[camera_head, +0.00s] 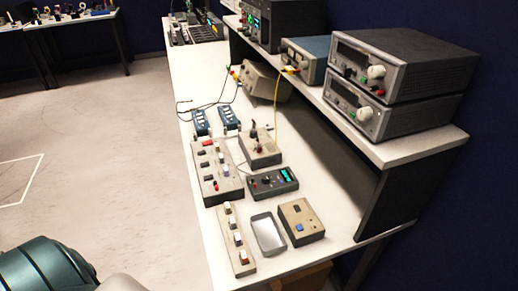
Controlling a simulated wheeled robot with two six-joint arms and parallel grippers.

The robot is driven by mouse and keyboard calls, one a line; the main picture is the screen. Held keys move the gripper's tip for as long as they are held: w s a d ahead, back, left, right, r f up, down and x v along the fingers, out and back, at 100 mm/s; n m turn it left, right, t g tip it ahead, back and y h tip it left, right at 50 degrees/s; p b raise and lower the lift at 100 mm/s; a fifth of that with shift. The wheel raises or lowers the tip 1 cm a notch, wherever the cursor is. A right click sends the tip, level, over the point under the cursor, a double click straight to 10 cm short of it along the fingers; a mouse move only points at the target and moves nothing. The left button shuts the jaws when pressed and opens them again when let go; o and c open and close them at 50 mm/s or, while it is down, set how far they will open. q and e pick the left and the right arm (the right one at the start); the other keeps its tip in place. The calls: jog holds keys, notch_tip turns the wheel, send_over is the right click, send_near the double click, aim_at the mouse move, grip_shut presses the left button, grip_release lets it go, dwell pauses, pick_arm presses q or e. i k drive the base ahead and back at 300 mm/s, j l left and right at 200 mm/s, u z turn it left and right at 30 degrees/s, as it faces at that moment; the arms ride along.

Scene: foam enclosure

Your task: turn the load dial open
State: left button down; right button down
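A small dark instrument (272,183) with a green lit display and a dark knob (265,181) lies near the middle of the white bench. It may bear the load dial, but no label can be read. A light box (260,148) with upright dark terminals stands just behind it. A long grey panel (216,171) with several knobs and switches lies to its left. The dial's position is too small to read. Neither of my grippers is in view.
A white bench (292,259) runs from front to back, with a raised shelf (405,148) along its right. Two stacked grey power units (400,85) stand on the shelf. A switch strip (235,240), an empty tray (268,234) and a beige box (300,220) occupy the near end. Open floor (110,160) lies left.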

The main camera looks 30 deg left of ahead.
aim_at(253, 134)
jog(key=k+j+z, duration=0.25)
jog(key=j, duration=0.2)
jog(key=k+j+z, duration=0.3)
jog(key=j, duration=0.15)
jog(key=k+j+z, duration=0.25)
jog(key=j, duration=0.15)
jog(key=i+j, duration=0.05)
jog(key=i, duration=0.05)
